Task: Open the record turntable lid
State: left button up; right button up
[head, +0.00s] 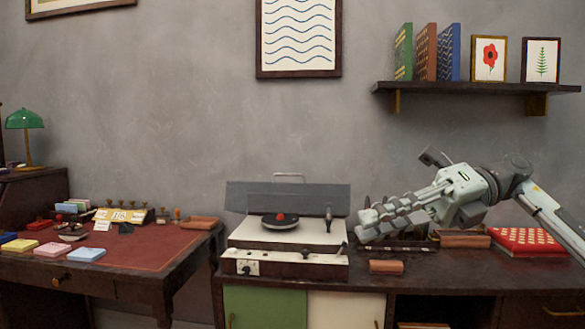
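The record turntable (250,233) stands on the dark cabinet, with a cream deck and a cream front panel. Its grey lid (240,197) stands raised along the back edge, with a thin metal handle (289,175) at its top. A dark record with a red centre (280,218) sits on the deck, and a tonearm (329,217) stands to its right. My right gripper (367,225) is just right of the turntable, apart from the lid, its fingers pointing left. Nothing shows held in it; the finger gap is unclear. My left gripper is out of view.
A dark tray (425,243) lies partly behind my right gripper. A brown block (386,267) lies on the cabinet's front, and a red patterned box (527,241) lies at right. A shelf (475,88) hangs above. A red-topped desk (110,245) stands at left.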

aim_at(302, 189)
jog(key=i, duration=1.95)
